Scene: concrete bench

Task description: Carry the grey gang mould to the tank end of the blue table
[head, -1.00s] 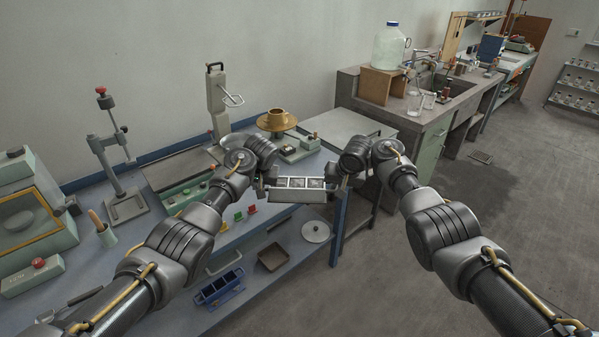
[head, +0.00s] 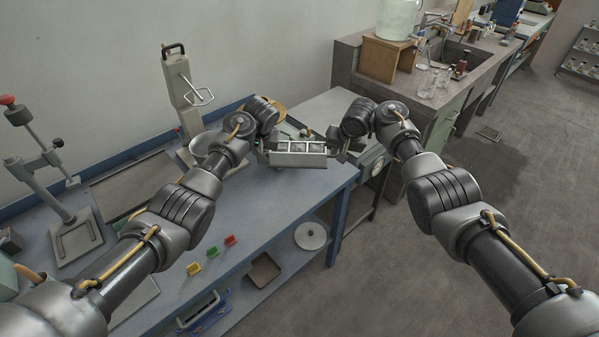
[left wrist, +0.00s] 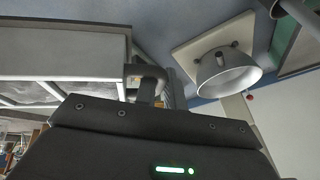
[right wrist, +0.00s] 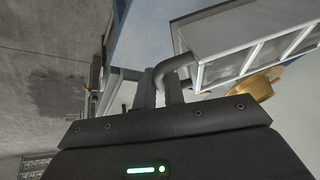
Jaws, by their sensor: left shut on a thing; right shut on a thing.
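The grey gang mould (head: 298,159), a long metal box with three open compartments, is held roughly level between my two grippers over the right end of the blue table (head: 280,208). My left gripper (head: 263,153) is shut on the handle at its left end; that handle also shows in the left wrist view (left wrist: 150,76). My right gripper (head: 341,153) is shut on the handle at its right end, seen in the right wrist view (right wrist: 172,70). The mould's height above the table is hard to tell. A clear tank (head: 399,18) stands beyond the table's right end.
A white bowl-shaped apparatus (left wrist: 226,75) stands close by my left gripper. A brass-coloured piece (right wrist: 256,84) lies behind the mould. A dial instrument (head: 372,163) is just right of my right gripper. Yellow, green and red small items (head: 212,252) lie near the front edge; the tabletop before the mould is clear.

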